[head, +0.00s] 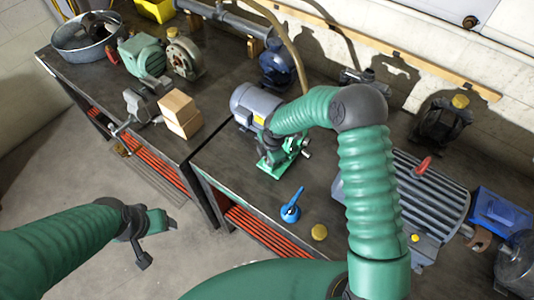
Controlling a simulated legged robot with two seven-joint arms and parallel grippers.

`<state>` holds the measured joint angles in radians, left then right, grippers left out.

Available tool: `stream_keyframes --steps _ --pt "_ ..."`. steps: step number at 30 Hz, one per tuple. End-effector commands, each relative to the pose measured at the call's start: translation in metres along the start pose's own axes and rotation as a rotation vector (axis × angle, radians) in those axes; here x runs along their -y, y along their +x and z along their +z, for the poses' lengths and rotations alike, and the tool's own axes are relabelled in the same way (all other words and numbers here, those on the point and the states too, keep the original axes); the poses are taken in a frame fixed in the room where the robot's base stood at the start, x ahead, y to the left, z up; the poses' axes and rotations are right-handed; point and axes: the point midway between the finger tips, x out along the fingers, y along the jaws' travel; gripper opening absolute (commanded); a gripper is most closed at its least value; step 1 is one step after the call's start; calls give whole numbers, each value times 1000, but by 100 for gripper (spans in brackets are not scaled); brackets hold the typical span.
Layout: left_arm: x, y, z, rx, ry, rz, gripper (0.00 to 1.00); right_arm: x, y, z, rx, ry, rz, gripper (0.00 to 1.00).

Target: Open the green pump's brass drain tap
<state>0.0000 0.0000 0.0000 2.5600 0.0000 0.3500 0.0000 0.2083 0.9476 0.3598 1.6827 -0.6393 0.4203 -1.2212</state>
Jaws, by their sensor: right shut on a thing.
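The green pump (284,160) stands on the workbench in the middle of the head view, coupled to a grey motor (251,101) with a yellow label. My right arm reaches over the bench, and its gripper (269,142) is at the motor side of the pump. This gripper is shut on a part of the pump, but the arm hides the fingertips. I cannot make out the brass drain tap; it is hidden or too small. My left gripper (160,242) is open and empty over the floor, in front of the bench.
Wooden blocks (180,113) and a vise (137,108) stand left of the pump. A blue oil can (291,207) and a brass-coloured cap (319,232) are in front. A large ribbed grey motor (425,200) is at right. Bare bench (222,60) lies behind.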

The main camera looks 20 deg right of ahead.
Motion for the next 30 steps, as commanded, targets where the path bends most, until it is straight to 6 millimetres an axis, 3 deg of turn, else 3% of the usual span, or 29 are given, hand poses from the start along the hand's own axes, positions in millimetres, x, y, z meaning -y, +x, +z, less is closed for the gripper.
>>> stream_keyframes --steps 15,30 --pt "0 -28 -7 0 0 0 68 6 0 5 -75 -372 -7 0" --pt "0 -32 -8 0 0 0 68 6 2 6 -91 -468 -5 0"
